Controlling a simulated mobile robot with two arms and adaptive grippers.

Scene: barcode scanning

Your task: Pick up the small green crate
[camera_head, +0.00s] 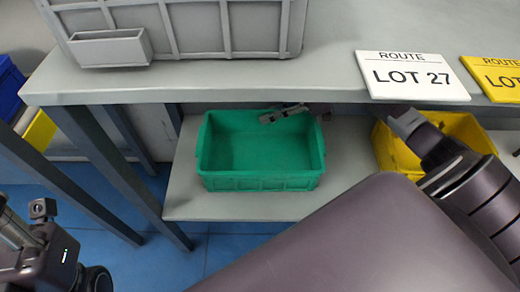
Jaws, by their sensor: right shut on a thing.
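The small green crate (262,184) is an open, empty-looking box on the lower shelf, under the front edge of the upper table. My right gripper (284,114) is at its far rim, toward the right corner, and is shut on it. Part of that gripper and its wrist is hidden behind the table edge and the sign. The crate looks level and close to the shelf; I cannot tell if it touches it. My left gripper (42,212) is at the lower left, far from the crate and partly cut off, so its opening is unclear.
A yellow crate (455,124) stands right of the green one, partly behind my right arm. The table edge (230,95) overhangs both. A grey crate (185,28) and signs, including LOT 27 (412,77), are on top. Blue and yellow bins (8,88) sit far left.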

